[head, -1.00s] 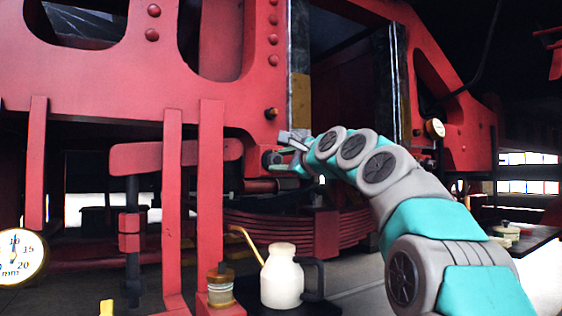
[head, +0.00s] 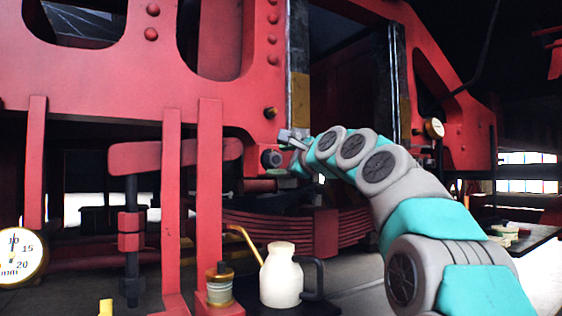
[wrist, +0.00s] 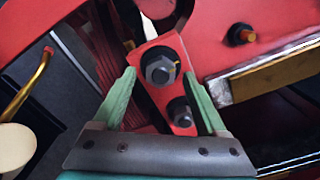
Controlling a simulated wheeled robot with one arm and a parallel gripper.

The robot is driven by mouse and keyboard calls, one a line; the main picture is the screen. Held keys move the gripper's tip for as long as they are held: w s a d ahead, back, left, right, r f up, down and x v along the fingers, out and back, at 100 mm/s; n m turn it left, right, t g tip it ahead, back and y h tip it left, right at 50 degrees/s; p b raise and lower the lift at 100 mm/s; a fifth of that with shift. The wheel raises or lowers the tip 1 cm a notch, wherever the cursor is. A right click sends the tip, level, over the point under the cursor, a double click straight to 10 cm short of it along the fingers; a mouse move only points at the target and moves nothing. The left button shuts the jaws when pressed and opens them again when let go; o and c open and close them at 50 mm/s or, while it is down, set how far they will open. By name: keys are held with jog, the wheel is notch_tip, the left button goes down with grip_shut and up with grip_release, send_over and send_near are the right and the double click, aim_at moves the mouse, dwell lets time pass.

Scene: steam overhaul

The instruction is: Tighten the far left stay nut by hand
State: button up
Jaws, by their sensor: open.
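A grey hex nut (wrist: 160,68) on a stud sits on a red plate between the fingertips of my gripper (wrist: 160,74) in the wrist view. A second, smaller-looking grey nut (wrist: 180,114) sits on the same plate, nearer my palm. My gripper is open, with one green finger on each side of the plate; I cannot tell whether either touches the nut. In the head view a dark nut (head: 271,158) shows at the foot of the red frame, just left of my gripper (head: 289,153). I cannot tell which wrist-view nut it is.
The red frame (head: 90,80) and upright red bars (head: 209,190) stand left of my gripper. A leaf spring (head: 290,229) lies below. A dial gauge (head: 12,256) is at far left.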

jog(key=b+v, duration=0.1)
jog(key=v, duration=0.6)
jog(key=shift+s+d, duration=0.25)
jog(key=shift+s, duration=0.1)
dwell(0.4)
